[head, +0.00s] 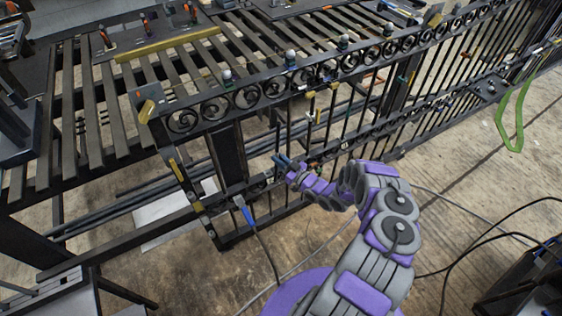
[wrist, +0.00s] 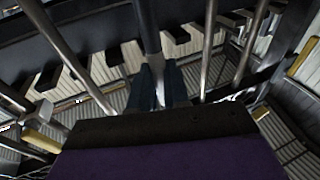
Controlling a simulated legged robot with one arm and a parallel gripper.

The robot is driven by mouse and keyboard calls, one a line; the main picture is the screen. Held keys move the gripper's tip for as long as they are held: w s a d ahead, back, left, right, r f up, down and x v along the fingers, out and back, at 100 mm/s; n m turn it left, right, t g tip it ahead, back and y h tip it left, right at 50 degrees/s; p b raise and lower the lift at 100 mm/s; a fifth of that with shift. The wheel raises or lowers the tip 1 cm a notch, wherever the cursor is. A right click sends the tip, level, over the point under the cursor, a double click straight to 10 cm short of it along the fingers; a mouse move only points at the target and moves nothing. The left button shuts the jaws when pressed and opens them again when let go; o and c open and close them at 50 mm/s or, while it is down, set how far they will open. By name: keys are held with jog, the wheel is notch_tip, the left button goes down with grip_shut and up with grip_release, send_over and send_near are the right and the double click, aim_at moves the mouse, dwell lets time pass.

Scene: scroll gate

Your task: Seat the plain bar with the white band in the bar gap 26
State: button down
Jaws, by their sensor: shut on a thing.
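The dark iron gate (head: 262,96), with a row of scrolls under its top rail, runs from left of centre to the upper right in the head view. My gripper (head: 283,162) is at the lower part of its near-left end, among the upright bars. In the wrist view my gripper's blue-grey fingers (wrist: 160,84) are shut on an upright dark bar (wrist: 147,25), which rises out of the top of the picture. The bar's lower end is hidden behind the gripper. No gap number is readable.
A slatted bench (head: 110,84) with small tools stands behind the gate. Other upright bars (wrist: 209,45) stand close on both sides of my fingers. A blue-handled tool (head: 243,208) with a cable is at the gate's lower left. Floor (head: 440,165) in front is mostly clear.

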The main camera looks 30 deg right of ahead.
jog(key=shift+x, duration=1.2)
jog(key=shift+w+f+b, duration=0.15)
jog(key=shift+w+b, duration=0.4)
jog(key=shift+w, duration=0.65)
jog(key=shift+w+f+b, duration=0.15)
jog(key=shift+w+b, duration=0.35)
jog(key=shift+w, duration=0.75)
jog(key=shift+s, duration=0.25)
jog(key=shift+f+b, duration=0.95)
jog(key=shift+b, duration=0.05)
jog(key=shift+w+a+f+g+b, duration=0.1)
jog(key=shift+w+g+b, duration=0.3)
jog(key=shift+w, duration=0.55)
dwell(0.3)
